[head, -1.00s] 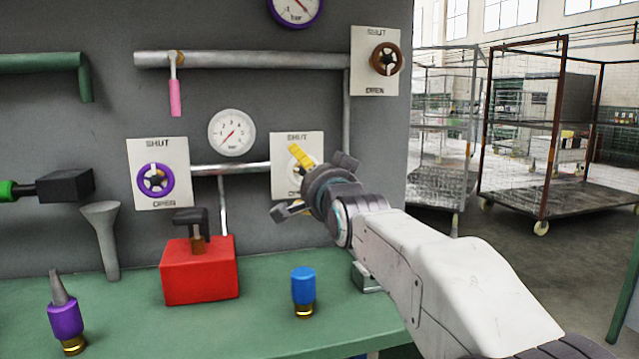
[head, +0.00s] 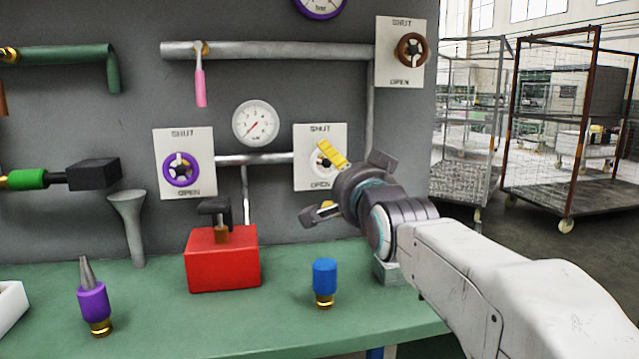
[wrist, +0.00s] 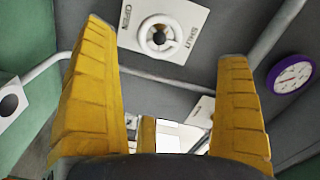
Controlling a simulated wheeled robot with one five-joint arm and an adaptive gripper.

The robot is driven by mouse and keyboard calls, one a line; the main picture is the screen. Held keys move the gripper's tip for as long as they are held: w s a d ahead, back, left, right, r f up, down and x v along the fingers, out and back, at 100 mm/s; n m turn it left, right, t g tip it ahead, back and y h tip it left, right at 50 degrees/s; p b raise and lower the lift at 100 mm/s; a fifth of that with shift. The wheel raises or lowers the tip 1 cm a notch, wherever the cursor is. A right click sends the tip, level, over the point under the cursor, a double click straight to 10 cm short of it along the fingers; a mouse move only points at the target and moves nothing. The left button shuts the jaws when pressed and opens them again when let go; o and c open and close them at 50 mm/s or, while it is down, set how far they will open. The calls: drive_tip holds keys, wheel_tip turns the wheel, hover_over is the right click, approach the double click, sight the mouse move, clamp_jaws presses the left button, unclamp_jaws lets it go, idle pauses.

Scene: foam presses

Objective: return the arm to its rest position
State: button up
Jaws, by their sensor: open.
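My gripper (head: 329,179) is open in front of the dark panel, at the end of my white arm on the right of the head view. Its yellow fingers stand wide apart in the wrist view (wrist: 167,62), with nothing between their tips. In the head view the upper finger overlaps a white plate (head: 304,140) marked SHUT and OPEN, hiding part of its white handwheel (head: 317,162). The wrist view shows a similar plate (wrist: 190,15) and white handwheel (wrist: 159,37) beyond the fingertips. I cannot tell whether the gripper touches anything.
The green bench (head: 160,325) carries a red box (head: 222,262), a blue-capped fitting (head: 325,280) and a purple nozzle (head: 93,300). A purple handwheel (head: 181,169), a gauge (head: 256,123) and pipes (head: 270,50) are on the panel. Wire cages (head: 565,120) stand beyond, at right.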

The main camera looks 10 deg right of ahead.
drive_tip(key=s+f+n+g+p, duration=0.2)
drive_tip(key=s+n+g+p, duration=0.3)
drive_tip(key=s+p, duration=0.9)
drive_tip(key=s+f+n+g+p, duration=0.3)
drive_tip(key=s+n+g+p, duration=0.3)
drive_tip(key=s+p, duration=0.8)
drive_tip(key=s+g, duration=0.3)
drive_tip(key=s, duration=0.1)
drive_tip(key=shift+s+a+g+p, duration=0.15)
drive_tip(key=shift+a+g+p, duration=0.1)
drive_tip(key=shift+g+p, duration=0.05)
